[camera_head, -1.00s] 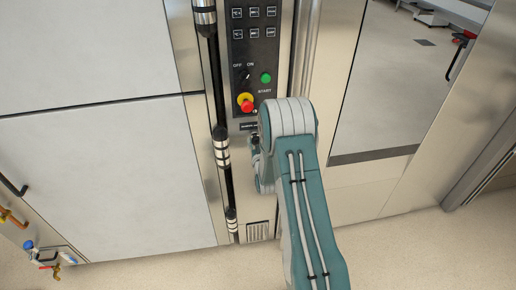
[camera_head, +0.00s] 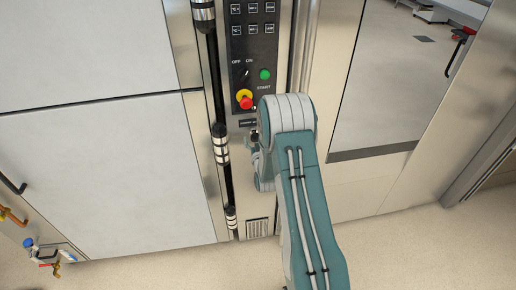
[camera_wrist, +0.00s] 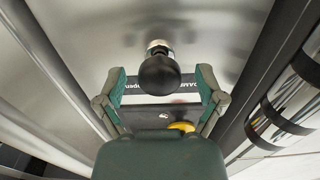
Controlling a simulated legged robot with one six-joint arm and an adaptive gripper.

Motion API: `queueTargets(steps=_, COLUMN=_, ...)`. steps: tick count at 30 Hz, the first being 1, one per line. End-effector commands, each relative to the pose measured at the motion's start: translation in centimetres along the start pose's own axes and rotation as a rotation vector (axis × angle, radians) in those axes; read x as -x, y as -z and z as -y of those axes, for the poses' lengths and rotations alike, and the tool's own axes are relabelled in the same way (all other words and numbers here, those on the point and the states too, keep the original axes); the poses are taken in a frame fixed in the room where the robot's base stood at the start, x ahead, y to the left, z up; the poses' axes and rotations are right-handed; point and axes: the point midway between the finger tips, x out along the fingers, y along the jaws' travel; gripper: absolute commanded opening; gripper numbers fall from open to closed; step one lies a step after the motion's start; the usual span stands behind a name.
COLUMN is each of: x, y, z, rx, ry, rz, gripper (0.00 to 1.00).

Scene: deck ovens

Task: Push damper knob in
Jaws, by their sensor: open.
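The damper knob (camera_wrist: 160,76) is a black ball on a short metal stem, standing out from a steel panel in the wrist view. My gripper (camera_wrist: 161,71) is open, with one green finger on each side of the knob. Gaps show between the knob and both fingers. A dark label (camera_wrist: 116,92) with the word "open" is partly hidden behind the knob and gripper. In the head view my arm covers most of the gripper and the knob area, just below the small label plate (camera_head: 248,122).
Above is a black control panel (camera_head: 253,40) with a red and yellow emergency button (camera_head: 245,100) and a green start button (camera_head: 265,74). A dark vertical bar handle (camera_head: 217,100) runs left of it. A glass oven door (camera_head: 390,80) is to the right.

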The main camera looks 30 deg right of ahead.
Motion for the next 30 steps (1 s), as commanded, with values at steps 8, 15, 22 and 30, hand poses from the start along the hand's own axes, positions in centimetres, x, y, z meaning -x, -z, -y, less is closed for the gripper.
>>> queueTargets(steps=8, x=5.5, y=-0.1, z=0.0, rx=0.000, ry=0.000, rz=0.004, gripper=0.88)
queueTargets(steps=15, x=9.6, y=-0.1, z=0.0, rx=0.001, ry=0.000, rz=0.003, gripper=0.88)
queueTargets(steps=22, x=10.8, y=-0.1, z=0.0, rx=0.001, ry=0.001, rz=0.002, gripper=0.88)
queueTargets(steps=30, x=10.8, y=-0.1, z=0.0, rx=0.000, ry=0.000, rz=0.002, gripper=0.88)
